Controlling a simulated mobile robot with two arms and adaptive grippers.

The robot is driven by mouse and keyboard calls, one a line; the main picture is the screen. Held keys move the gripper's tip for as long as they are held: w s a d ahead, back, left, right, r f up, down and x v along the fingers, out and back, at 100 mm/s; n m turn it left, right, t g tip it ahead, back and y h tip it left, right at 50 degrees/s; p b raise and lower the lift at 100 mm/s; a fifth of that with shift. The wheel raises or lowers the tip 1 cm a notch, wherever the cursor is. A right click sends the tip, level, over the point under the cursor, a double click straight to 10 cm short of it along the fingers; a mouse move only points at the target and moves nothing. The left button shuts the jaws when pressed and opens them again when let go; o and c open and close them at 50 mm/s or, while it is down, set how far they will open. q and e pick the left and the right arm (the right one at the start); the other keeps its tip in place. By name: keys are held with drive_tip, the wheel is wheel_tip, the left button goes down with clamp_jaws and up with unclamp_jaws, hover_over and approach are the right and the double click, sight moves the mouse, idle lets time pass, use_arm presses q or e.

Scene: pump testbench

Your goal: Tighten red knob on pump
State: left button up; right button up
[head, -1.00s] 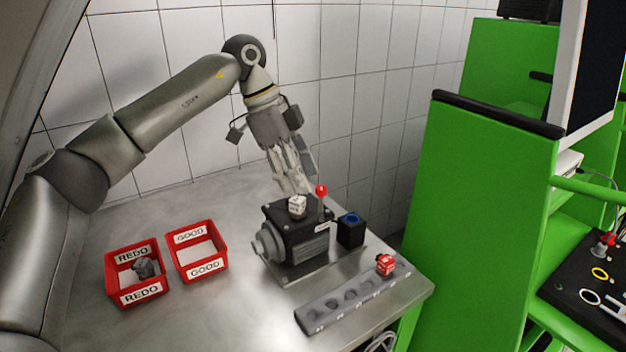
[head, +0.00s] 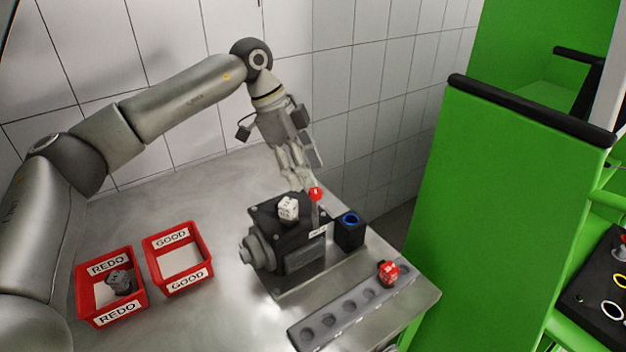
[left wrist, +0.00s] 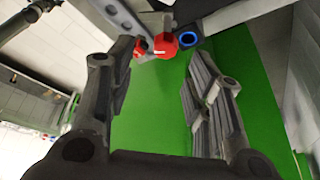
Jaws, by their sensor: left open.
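The dark pump (head: 300,258) stands on a plate on the metal table in the head view. Its red knob (head: 316,194) sits on top of a thin upright lever at the pump's back right. My left gripper (head: 308,178) points down just behind the knob. In the left wrist view my left gripper (left wrist: 160,54) is open, with its fingers wide apart. The red knob (left wrist: 166,45) shows between the fingertips, and I see no clear contact. My right gripper is not in view.
A white valve-like cube (head: 289,208) sits on the pump. A black box with a blue ring (head: 350,232) stands close right. A grey rack (head: 340,318) holds a red piece (head: 388,272). Red REDO (head: 112,312) and GOOD (head: 180,283) bins stand left. A green frame (head: 490,230) bounds the right.

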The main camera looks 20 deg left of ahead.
sight(314, 190)
use_arm(q)
drive_tip(key=x, duration=0.3)
drive_tip(key=shift+w+f+p, duration=0.1)
drive_tip(key=shift+p, duration=0.3)
drive_tip(key=shift+w+d+f, duration=0.1)
drive_tip(key=shift+w+f, duration=0.05)
drive_tip(key=shift+f, duration=0.35)
drive_tip(key=shift+w+d+f, duration=0.1)
drive_tip(key=shift+d+f, duration=0.05)
drive_tip(key=shift+f, duration=0.3)
drive_tip(key=shift+s, duration=0.1)
drive_tip(key=shift+c, duration=1.2)
drive_tip(key=c, duration=0.5)
drive_tip(key=shift+c, duration=1.4)
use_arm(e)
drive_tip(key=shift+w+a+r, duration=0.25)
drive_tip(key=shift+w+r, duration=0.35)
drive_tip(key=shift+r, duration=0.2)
